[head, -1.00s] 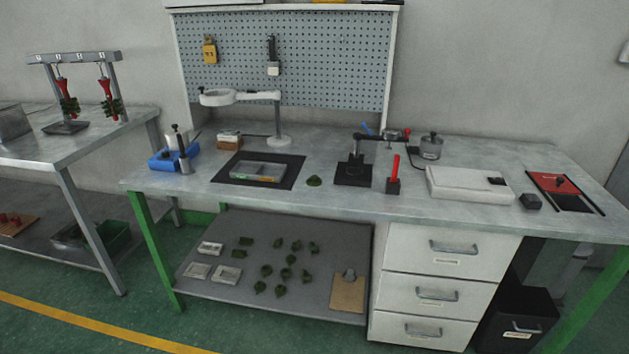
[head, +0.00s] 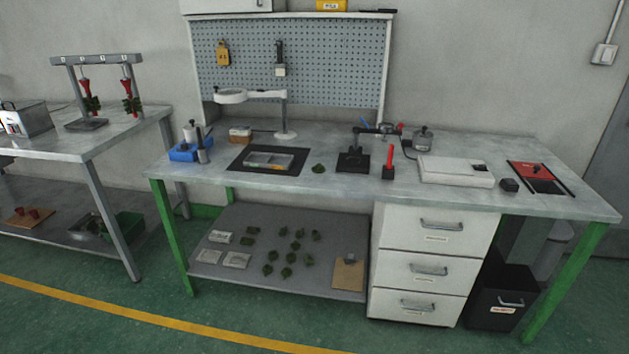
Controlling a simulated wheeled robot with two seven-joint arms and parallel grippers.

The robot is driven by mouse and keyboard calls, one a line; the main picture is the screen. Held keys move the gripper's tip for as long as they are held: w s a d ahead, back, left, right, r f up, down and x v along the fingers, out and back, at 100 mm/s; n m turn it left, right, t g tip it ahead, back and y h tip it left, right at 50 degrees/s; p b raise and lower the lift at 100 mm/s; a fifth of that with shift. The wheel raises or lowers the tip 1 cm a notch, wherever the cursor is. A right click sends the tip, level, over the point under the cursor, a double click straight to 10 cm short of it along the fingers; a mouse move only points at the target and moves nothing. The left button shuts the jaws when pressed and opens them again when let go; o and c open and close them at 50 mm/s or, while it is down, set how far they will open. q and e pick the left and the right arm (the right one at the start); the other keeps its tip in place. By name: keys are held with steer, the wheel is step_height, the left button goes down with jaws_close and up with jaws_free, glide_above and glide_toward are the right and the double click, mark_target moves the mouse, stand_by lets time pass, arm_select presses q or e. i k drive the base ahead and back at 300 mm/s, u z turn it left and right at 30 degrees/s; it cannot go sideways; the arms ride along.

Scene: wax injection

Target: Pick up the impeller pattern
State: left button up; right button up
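A small dark green piece that looks like the impeller pattern (head: 319,168) sits on the workbench top (head: 330,188). It lies between the dark mat (head: 240,165) with a grey mould tray (head: 269,160) on its left and a black-based stand (head: 352,161) on its right. Several similar dark green pieces (head: 292,257) lie on the lower shelf (head: 240,280); their shapes are too small to tell apart. Neither of my grippers shows in the head view.
A magnifier lamp (head: 285,115) stands behind the mat. A blue holder (head: 184,152) is at left, a red-handled tool (head: 389,160) and a white box (head: 455,171) at right. Drawers (head: 432,225) fill the space below right. Green floor (head: 130,285) in front is clear.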

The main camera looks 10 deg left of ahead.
mark_target(318, 168)
steer(key=u, duration=0.7)
steer(key=i, duration=0.65)
steer(key=u, duration=0.45)
steer(key=i, duration=1.45)
steer(key=z, duration=0.55)
